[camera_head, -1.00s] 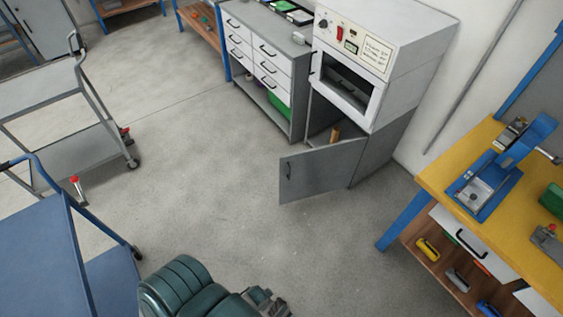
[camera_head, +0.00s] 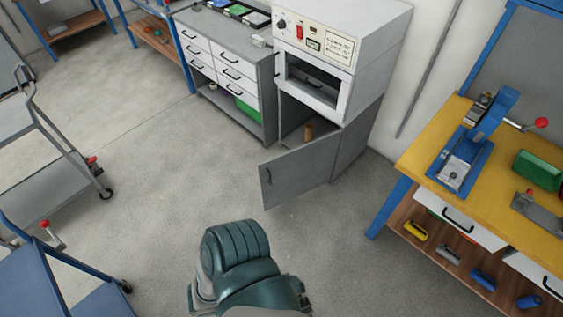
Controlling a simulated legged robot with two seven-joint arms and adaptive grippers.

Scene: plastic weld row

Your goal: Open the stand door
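The stand (camera_head: 355,145) is a grey cabinet under a white-grey oven-like machine (camera_head: 335,45). The stand door (camera_head: 297,175) is swung out wide into the room, with its dark handle (camera_head: 268,175) near the free edge. Part of the stand's inside shows, with a small brown cylinder (camera_head: 308,132) in it. A teal link of my arm (camera_head: 240,262) rises from the bottom middle, in front of the door and apart from it in the picture. No fingertips of either gripper show clearly.
A grey drawer cabinet (camera_head: 225,75) stands left of the stand. A yellow-topped workbench (camera_head: 420,150) with a blue press (camera_head: 470,150) is at right. A grey trolley (camera_head: 45,185) and a blue trolley (camera_head: 95,300) are at left. The floor between is clear.

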